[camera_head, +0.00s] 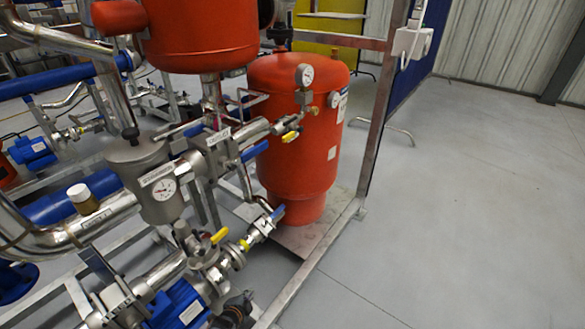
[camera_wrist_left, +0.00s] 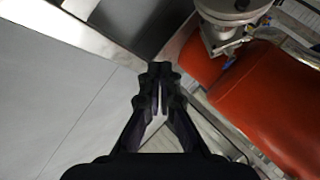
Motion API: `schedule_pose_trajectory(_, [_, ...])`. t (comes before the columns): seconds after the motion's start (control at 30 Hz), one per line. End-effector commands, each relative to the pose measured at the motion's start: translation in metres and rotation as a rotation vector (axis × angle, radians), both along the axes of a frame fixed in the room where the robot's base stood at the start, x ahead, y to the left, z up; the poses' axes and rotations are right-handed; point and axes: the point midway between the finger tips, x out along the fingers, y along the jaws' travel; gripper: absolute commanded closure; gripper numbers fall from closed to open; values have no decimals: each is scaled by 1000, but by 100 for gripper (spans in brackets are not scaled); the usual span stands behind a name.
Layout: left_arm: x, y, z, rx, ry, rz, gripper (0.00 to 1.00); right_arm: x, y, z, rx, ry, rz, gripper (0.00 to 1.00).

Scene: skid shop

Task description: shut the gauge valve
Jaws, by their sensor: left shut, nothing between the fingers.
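A round white-faced gauge (camera_head: 304,75) stands on a thin stem beside the red tank. I cannot tell which of these is the gauge valve. Another dial gauge (camera_head: 163,189) is on the grey vessel at left. My left gripper (camera_head: 238,310) is dark and low at the bottom edge, partly cut off, well below the gauges. In the left wrist view its fingers (camera_wrist_left: 158,85) are together and empty. My right gripper is not in view.
The red tank (camera_head: 295,160) stands on the steel skid frame (camera_head: 372,130); it fills the right of the wrist view (camera_wrist_left: 275,110). Pipes, another yellow handle (camera_head: 219,235) and a blue pump (camera_head: 180,307) crowd the left.

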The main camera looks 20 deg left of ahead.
Motion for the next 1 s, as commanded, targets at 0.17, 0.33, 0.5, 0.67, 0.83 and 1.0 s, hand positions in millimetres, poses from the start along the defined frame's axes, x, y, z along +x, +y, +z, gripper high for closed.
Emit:
schedule_pose_trajectory(0.17, [107,-6,97,512,-431,-309,100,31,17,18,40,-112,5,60])
schedule_pose_trajectory(0.33, [155,-22,217,1133,-812,-403,100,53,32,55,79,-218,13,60])
schedule_pose_trajectory(0.5, [154,-38,312,1682,-1052,-286,100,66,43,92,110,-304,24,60])
schedule_pose_trajectory(0.67, [141,-49,360,1979,-1139,-141,100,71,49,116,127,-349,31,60])
schedule_pose_trajectory(0.83, [136,-52,374,2069,-1156,-84,100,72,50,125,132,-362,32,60])
schedule_pose_trajectory(1.0, [136,-51,374,2068,-1154,-86,100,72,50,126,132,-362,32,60])
